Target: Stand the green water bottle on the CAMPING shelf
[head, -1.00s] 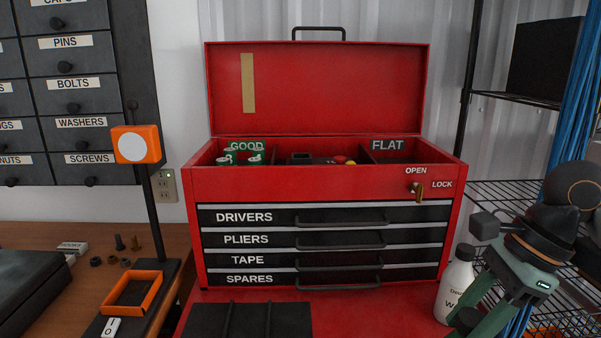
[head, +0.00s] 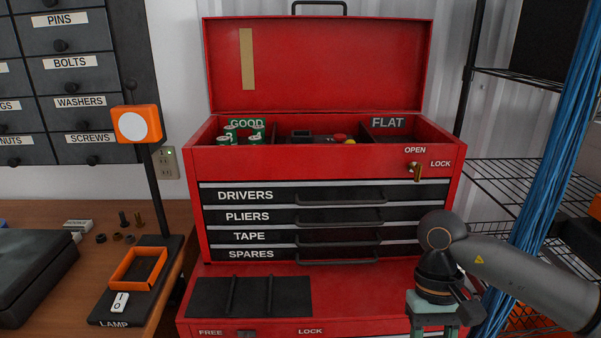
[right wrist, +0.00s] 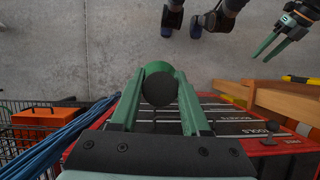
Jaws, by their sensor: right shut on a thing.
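My right gripper (right wrist: 158,118) is shut on the green water bottle (right wrist: 181,76), whose round black end faces the right wrist camera between the green fingers. In the head view my right arm comes in from the right, its wrist in front of the red chest; the fingers and bottle are out of sight below. My left gripper (right wrist: 270,45) shows at the upper right of the right wrist view, its two green fingers apart and empty. A black wire shelf rack (head: 500,172) stands at the right of the head view. No CAMPING label is readable.
An open red toolbox (head: 320,160) holds several green-and-white cans (head: 227,137). Blue hanging cords (head: 545,190) run in front of the rack, near my right arm. An orange-topped lamp (head: 136,124) stands on the wooden bench at left. Bare floor (right wrist: 110,30) shows in the right wrist view.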

